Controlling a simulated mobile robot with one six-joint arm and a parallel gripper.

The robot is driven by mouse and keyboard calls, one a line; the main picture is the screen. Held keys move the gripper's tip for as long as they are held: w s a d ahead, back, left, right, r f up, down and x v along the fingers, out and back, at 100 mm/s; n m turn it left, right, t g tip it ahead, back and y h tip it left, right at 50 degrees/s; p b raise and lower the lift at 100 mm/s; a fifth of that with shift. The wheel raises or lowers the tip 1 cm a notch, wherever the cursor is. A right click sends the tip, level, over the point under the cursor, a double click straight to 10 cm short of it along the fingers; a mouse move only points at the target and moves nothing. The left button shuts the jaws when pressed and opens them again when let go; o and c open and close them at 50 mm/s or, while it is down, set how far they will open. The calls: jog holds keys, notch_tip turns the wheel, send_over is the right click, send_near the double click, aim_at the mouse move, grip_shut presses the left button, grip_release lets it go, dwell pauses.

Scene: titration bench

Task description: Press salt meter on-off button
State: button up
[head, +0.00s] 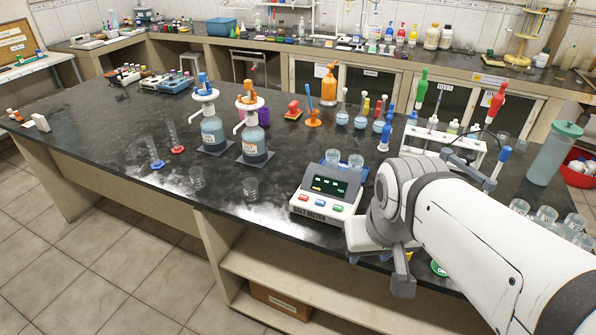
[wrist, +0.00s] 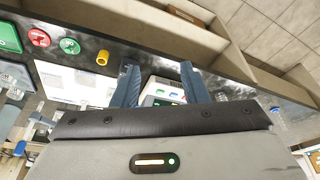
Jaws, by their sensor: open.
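The salt meter (head: 327,190) is a small white box with a dark lit display, labelled "SALT METER", near the front edge of the black bench. Its front panel has a red button (head: 304,197), a blue button (head: 320,202) and a green button (head: 336,207). Which one is on-off cannot be read. My gripper (head: 386,268) is to the right of the meter by the bench's front edge, apart from the buttons. In the wrist view my gripper (wrist: 158,70) is open and empty, with part of the salt meter (wrist: 160,90) showing between its fingers.
Two glass beakers (head: 345,161) stand directly behind the meter's display. Two dispenser bottles (head: 253,140) and small glasses (head: 251,188) stand to its left. A white rack (head: 440,148) with coloured-top bottles stands behind my arm. Bench left of the meter is mostly clear.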

grip_shut()
dwell(1.4)
